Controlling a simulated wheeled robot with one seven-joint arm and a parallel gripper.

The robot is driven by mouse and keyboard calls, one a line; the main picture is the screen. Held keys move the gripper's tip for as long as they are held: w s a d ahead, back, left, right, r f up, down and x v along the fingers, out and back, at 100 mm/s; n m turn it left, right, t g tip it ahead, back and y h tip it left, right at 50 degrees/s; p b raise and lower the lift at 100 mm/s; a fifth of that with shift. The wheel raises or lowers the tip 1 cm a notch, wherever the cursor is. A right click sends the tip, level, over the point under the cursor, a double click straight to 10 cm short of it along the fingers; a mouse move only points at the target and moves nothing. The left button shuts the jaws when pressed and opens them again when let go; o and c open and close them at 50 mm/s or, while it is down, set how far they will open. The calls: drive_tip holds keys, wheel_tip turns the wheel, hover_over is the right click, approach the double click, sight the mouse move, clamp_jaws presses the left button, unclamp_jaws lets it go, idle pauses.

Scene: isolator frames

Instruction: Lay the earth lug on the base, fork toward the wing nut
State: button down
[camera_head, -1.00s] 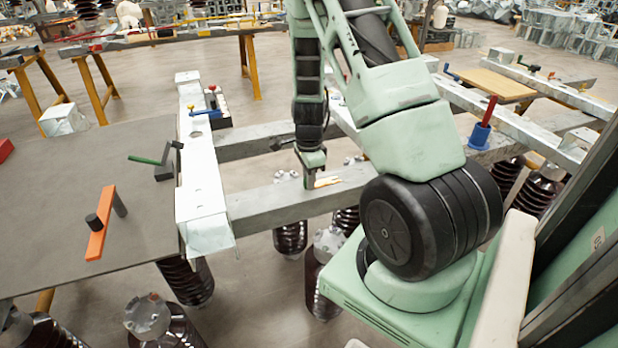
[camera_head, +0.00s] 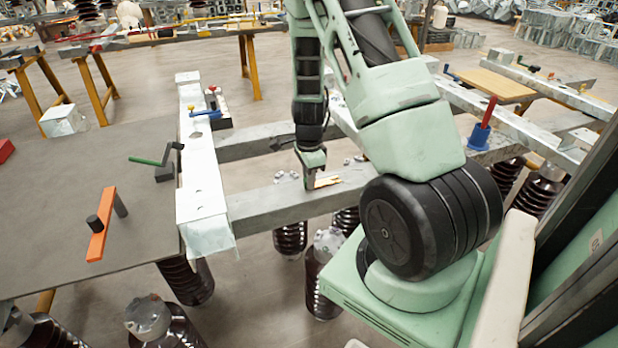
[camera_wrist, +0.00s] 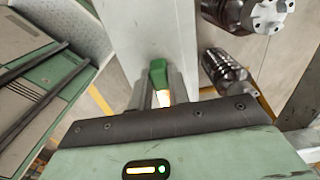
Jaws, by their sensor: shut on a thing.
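My gripper (camera_head: 310,186) is low over the grey crossbeam, its fingers pointing down. In the wrist view its two fingers (camera_wrist: 161,88) are close together around a small green piece (camera_wrist: 158,72). It seems to be part of the earth lug, but its fork end cannot be made out. A thin yellow-gold strip (camera_head: 328,182) shows on or just above the beam, right beside the fingertips. I cannot tell whether it belongs to the held piece. I cannot pick out the wing nut or the base with certainty.
The grey crossbeam (camera_head: 265,207) runs right from a white beam (camera_head: 203,195). A grey tabletop (camera_head: 60,190) at left holds an orange bar (camera_head: 101,225). Dark ribbed insulators (camera_head: 290,238) stand below the crossbeam.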

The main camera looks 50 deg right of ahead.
wheel_tip(320, 180, up, 10)
drive_tip(key=p, duration=0.8)
drive_tip(key=shift+f, duration=0.15)
